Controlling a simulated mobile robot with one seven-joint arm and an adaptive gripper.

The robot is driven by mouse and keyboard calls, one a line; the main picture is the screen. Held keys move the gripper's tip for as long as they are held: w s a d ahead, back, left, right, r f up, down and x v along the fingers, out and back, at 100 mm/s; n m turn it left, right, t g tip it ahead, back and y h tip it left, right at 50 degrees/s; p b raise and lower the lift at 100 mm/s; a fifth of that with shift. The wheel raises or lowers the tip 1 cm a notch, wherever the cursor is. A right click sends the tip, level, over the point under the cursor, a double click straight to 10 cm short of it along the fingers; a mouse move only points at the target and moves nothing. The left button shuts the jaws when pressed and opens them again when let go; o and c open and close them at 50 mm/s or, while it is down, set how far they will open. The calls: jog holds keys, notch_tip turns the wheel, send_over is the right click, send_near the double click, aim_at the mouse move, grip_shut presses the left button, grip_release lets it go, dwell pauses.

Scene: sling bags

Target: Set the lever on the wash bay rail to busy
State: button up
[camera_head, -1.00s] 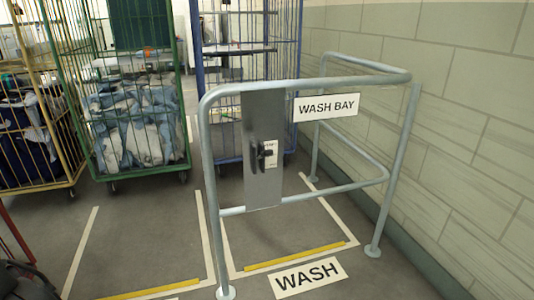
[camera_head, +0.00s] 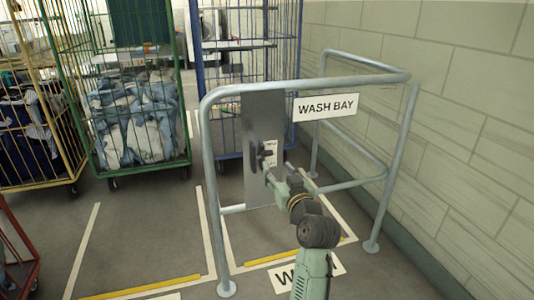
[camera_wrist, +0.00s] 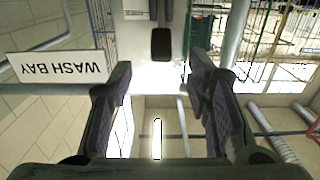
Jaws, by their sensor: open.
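The grey lever plate (camera_head: 262,120) hangs on the grey wash bay rail (camera_head: 305,86), left of the WASH BAY sign (camera_head: 326,106). A dark lever (camera_head: 258,158) sticks out from the plate beside a small white label (camera_head: 270,152). Its wording is too small to read. My gripper (camera_head: 272,173) is just in front of and below the lever, partly covering the plate. The wrist view is upside down. There my gripper (camera_wrist: 160,80) is open and empty, and the dark lever end (camera_wrist: 161,44) lies ahead between the fingers, apparently untouched.
The lower rail bar (camera_head: 350,185) runs beside my arm. A WASH floor sign (camera_head: 325,268) is partly behind my arm. A green cage cart (camera_head: 120,165) with laundry, a blue cage cart (camera_head: 240,20) and a yellow one (camera_head: 70,165) stand behind. A tiled wall is right.

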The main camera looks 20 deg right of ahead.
aim_at(267, 154)
jog(key=w+p, duration=0.2)
jog(key=w, duration=0.8)
jog(key=shift+a+r, duration=0.1)
jog(key=shift+c, duration=0.5)
grip_shut()
